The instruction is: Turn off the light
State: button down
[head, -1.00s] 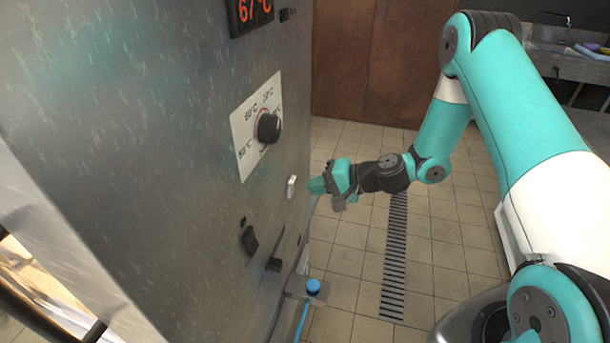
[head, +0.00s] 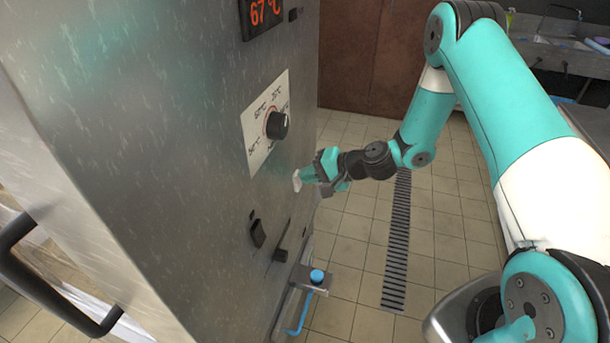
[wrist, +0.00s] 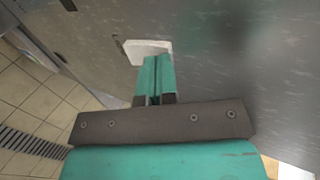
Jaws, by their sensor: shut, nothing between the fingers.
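A small white switch (head: 297,181) sits on the metal panel (head: 190,150), below the temperature dial. It also shows in the wrist view (wrist: 147,50), just beyond my fingertips. My gripper (head: 306,175) is shut and empty, with its teal fingers pointing at the panel. In the wrist view the closed fingers (wrist: 154,68) overlap the lower edge of the switch. They are at or very near its face; I cannot tell whether they touch. The fingers partly hide the switch.
A black dial (head: 277,125) on a white plate and a red 67 °C display (head: 262,12) are above the switch. Dark controls (head: 257,233) and a blue-topped fitting (head: 317,276) are lower. A black handle (head: 45,285) juts out at left. Tiled floor lies right.

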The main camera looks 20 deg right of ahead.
jog(key=shift+a+r+p, duration=0.1)
jog(key=shift+r+p, duration=0.4)
jog(key=shift+r, duration=0.35)
jog(key=b+v, duration=0.3)
jog(key=v, duration=1)
jog(key=shift+r, duration=0.45)
jog(key=shift+s, duration=0.1)
jog(key=s+a+r+n+g+h, duration=0.1)
jog(key=s+a+r+n+g, duration=0.2)
jog(key=s+a+r+n, duration=0.25)
jog(key=s+a+r+n+g+h, duration=0.1)
jog(key=s+a+r+n+g, duration=0.25)
jog(key=s+a, duration=0.35)
jog(key=s+a+r+n+g+h, duration=0.1)
jog(key=s+a+r+n+h, duration=0.1)
jog(key=s, duration=1)
notch_tip(320, 180, up, 2)
jog(key=n+h, duration=0.1)
jog(key=n, duration=0.2)
jog(key=shift+a+h, duration=0.25)
jog(key=shift+h, duration=0.15)
